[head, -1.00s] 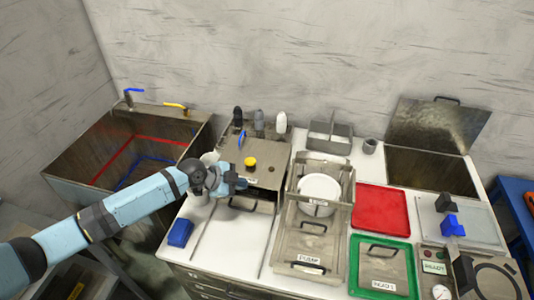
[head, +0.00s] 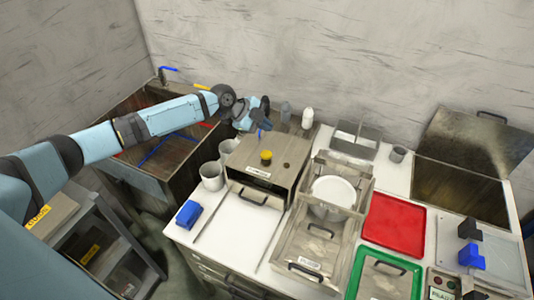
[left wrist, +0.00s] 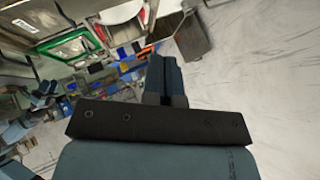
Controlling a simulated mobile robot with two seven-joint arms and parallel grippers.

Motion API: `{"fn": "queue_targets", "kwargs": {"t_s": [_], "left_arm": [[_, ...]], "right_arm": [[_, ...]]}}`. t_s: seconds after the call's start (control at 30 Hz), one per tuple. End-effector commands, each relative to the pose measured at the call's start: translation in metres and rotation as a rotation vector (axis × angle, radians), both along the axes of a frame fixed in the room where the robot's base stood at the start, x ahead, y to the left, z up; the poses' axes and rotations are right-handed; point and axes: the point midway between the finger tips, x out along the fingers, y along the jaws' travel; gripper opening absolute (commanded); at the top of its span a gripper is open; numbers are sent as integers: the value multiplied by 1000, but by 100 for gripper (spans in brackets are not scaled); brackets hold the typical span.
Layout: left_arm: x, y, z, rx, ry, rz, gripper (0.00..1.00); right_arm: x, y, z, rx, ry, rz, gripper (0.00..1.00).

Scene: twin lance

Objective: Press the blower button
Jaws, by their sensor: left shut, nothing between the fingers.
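A yellow button (head: 265,156) stands on top of a steel box (head: 283,160) with a front handle and a small label. I cannot read a label naming the blower. My left gripper (head: 262,126) hangs over the back of this box, behind and above the yellow button and apart from it. Its fingers are shut with nothing between them; they also show pressed together in the left wrist view (left wrist: 164,76). A small blue piece (head: 260,135) shows just below the fingers.
Bottles, one white (head: 307,118), stand behind the box. Two grey cups (head: 212,176) and a blue block (head: 188,214) stand left of it. A deep sink (head: 150,172) lies further left. A lidded steel tray with a white bowl (head: 334,189) and a red tray (head: 395,224) lie right.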

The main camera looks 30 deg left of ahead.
Motion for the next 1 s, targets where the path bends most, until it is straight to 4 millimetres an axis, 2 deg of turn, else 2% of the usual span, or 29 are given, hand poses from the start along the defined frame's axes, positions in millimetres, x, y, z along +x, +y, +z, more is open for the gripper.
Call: {"fn": "queue_targets", "kwargs": {"t_s": [0.27, 0.63, 0.7, 0.83, 1.0], "left_arm": [[0, 0, -14, 0, 0, 0, 0], [0, 0, -64, -1, 2, 1, 0], [0, 0, -77, -1, 1, 1, 0], [0, 0, -87, -1, 0, 1, 0], [0, 0, -89, 0, -1, 1, 0]], "right_arm": [[0, 0, -7, 1, 1, 0, 35], [4, 3, -25, 5, -4, 7, 35], [5, 4, -35, 7, -6, 8, 35], [4, 6, -44, 11, -1, 15, 35], [3, 10, -46, 13, 3, 22, 35]]}}
